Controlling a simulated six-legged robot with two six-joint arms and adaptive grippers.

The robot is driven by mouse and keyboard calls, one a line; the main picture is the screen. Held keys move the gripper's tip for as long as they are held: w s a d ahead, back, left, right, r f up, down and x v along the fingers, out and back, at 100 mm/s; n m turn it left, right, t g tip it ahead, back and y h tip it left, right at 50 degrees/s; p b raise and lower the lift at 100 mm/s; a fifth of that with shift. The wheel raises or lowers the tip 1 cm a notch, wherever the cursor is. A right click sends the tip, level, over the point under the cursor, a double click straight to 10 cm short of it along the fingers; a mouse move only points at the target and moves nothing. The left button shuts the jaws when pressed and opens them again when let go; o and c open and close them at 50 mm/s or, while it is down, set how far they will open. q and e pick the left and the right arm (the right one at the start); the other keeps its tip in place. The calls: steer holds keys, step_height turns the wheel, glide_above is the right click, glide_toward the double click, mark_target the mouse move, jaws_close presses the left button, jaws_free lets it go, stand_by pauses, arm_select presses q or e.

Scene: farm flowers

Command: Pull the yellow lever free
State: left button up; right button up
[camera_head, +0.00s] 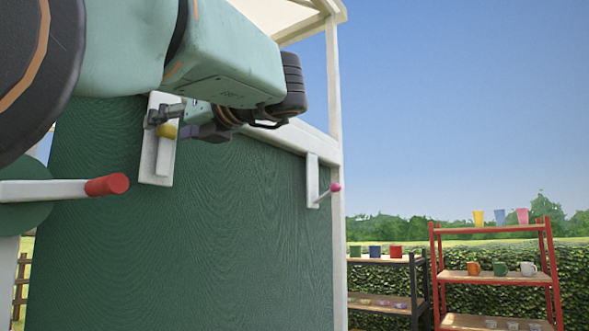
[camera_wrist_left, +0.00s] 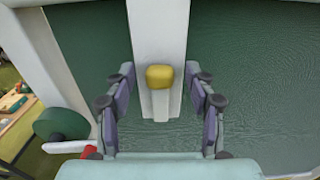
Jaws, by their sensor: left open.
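The yellow lever (camera_head: 167,131) is a short knob on a white vertical plate (camera_head: 158,165) fixed to the green panel. In the left wrist view its yellow end (camera_wrist_left: 159,77) sits between the two fingers, with a gap on each side. My left gripper (camera_head: 172,118) is open around or just in front of the lever; the head view does not settle the depth. The gripper also shows in the left wrist view (camera_wrist_left: 160,100), its fingers apart and empty. My right gripper is not in view.
A red-tipped lever (camera_head: 107,185) sticks out at left, and a pink-tipped lever (camera_head: 335,187) at right on the green panel (camera_head: 240,230). A red shelf (camera_head: 490,275) and a dark shelf (camera_head: 385,260) with cups stand far right.

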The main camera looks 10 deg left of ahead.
arm_select(q)
steer(key=shift+s+d, duration=0.1)
steer(key=shift+s+d+r, duration=0.1)
steer(key=c, duration=0.3)
jaws_close()
